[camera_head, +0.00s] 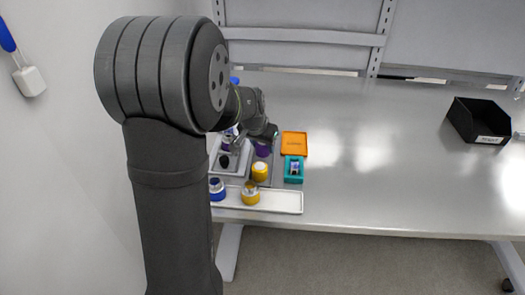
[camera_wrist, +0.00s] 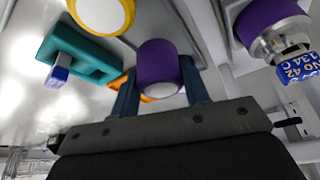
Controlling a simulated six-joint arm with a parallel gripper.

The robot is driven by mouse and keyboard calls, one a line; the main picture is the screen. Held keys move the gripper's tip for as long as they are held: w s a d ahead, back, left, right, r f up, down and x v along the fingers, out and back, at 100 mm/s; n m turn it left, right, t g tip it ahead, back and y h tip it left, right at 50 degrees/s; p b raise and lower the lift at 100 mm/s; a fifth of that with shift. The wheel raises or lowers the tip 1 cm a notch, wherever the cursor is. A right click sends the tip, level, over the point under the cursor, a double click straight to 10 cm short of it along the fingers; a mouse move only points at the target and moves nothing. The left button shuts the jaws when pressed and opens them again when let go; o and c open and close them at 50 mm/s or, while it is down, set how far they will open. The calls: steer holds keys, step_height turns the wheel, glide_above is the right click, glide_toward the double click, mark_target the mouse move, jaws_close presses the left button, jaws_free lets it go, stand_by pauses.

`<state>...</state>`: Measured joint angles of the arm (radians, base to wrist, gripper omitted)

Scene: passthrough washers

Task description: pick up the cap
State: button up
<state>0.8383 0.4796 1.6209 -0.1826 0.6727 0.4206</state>
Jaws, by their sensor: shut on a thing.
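A purple cap (camera_wrist: 158,62) with a pale round face sits between the two dark blue fingers of my gripper (camera_wrist: 160,82) in the wrist view. My gripper is shut on this cap. In the head view the purple cap (camera_head: 263,150) shows just below my gripper (camera_head: 266,139), left of the orange tray. Whether the cap touches the surface under it cannot be told. The arm hides part of the area around it.
A yellow-and-white piece (camera_head: 260,171) and a teal holder (camera_head: 293,170) stand close by. A white tray (camera_head: 285,202) holds yellow and blue pieces. An orange tray (camera_head: 294,143) lies right. Another purple piece with metal (camera_wrist: 268,22) is near. A black bin (camera_head: 478,121) stands far right; the table between is clear.

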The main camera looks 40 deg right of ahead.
steer(key=s+r, duration=0.2)
steer(key=s, duration=0.1)
steer(key=s+d+r, duration=0.1)
steer(key=s+r, duration=0.1)
steer(key=s, duration=0.2)
steer(key=s+d+r, duration=0.1)
steer(key=s+r, duration=0.2)
steer(key=shift+s+r, duration=0.1)
steer(key=shift+s, duration=0.15)
steer(key=shift+s+r, duration=0.1)
steer(key=shift+r, duration=0.1)
steer(key=w+a+r, duration=0.1)
steer(key=w, duration=0.3)
steer(key=w+a+r, duration=0.1)
steer(key=w, duration=0.3)
steer(key=w+a+r, duration=0.1)
steer(key=w, duration=0.3)
steer(key=shift+w, duration=0.2)
steer(key=w+a, duration=0.1)
steer(key=w, duration=0.2)
steer(key=w+a+r, duration=0.1)
steer(key=w+a, duration=0.1)
steer(key=w, duration=0.1)
steer(key=w+a+r, duration=0.1)
steer(key=w, duration=0.1)
steer(key=shift+w+a, duration=0.25)
steer(key=shift+w, duration=0.15)
steer(key=shift+w+a+f, duration=0.1)
steer(key=shift+w+f, duration=0.05)
steer(key=shift+f, duration=2.35)
